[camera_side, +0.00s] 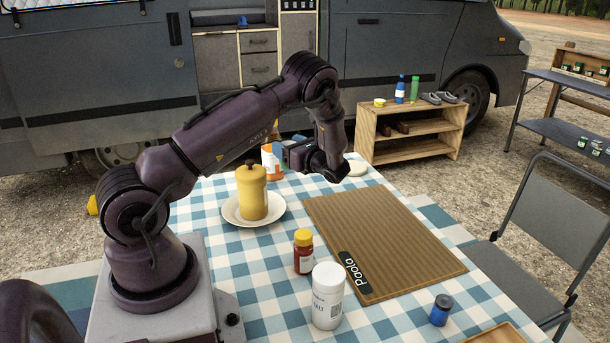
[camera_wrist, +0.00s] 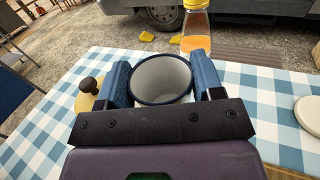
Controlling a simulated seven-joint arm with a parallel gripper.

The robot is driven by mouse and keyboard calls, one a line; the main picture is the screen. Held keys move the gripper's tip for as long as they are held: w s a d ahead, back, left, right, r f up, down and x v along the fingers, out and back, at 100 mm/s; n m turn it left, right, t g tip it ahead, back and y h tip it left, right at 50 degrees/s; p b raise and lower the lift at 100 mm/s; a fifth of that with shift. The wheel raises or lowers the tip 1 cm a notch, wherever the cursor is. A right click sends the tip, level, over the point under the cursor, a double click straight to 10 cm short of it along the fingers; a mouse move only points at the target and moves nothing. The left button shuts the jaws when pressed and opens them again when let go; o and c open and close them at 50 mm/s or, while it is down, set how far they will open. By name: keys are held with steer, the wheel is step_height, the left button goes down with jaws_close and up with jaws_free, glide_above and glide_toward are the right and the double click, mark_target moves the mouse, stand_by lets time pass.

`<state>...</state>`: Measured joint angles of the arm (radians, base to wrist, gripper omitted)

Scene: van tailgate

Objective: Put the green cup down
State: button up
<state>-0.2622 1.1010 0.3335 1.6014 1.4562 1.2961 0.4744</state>
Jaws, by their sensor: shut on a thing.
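My gripper (camera_wrist: 163,76) is shut on a cup (camera_wrist: 163,82), with one blue finger on each side of it. The wrist view looks into the cup's pale, empty inside and shows a dark rim. Its outer wall hardly shows, so I cannot confirm that it is green. In the side view my gripper (camera_side: 318,160) is over the far part of the checked table (camera_side: 205,285). The cup is hidden there behind my gripper. I cannot tell whether its base touches the table.
A yellow lidded jar (camera_side: 252,192) stands on a plate (camera_side: 232,212). An orange-and-white container (camera_side: 271,161) is close by my gripper. A ribbed board (camera_side: 385,235) lies bare on the right. A red jar (camera_side: 303,252), white bottle (camera_side: 327,298) and blue jar (camera_side: 441,310) stand nearer.

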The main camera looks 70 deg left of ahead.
steer(key=w+a+f, duration=0.7)
steer(key=a+f, duration=0.1)
steer(key=shift+w+a+f, duration=0.15)
steer(key=shift+a+f, duration=0.25)
steer(key=shift+f, duration=0.1)
steer(key=shift+w+f, duration=0.2)
steer(key=shift+f, duration=0.6)
steer(key=shift+s+f, duration=0.15)
steer(key=shift+f, duration=0.55)
steer(key=o, duration=0.9)
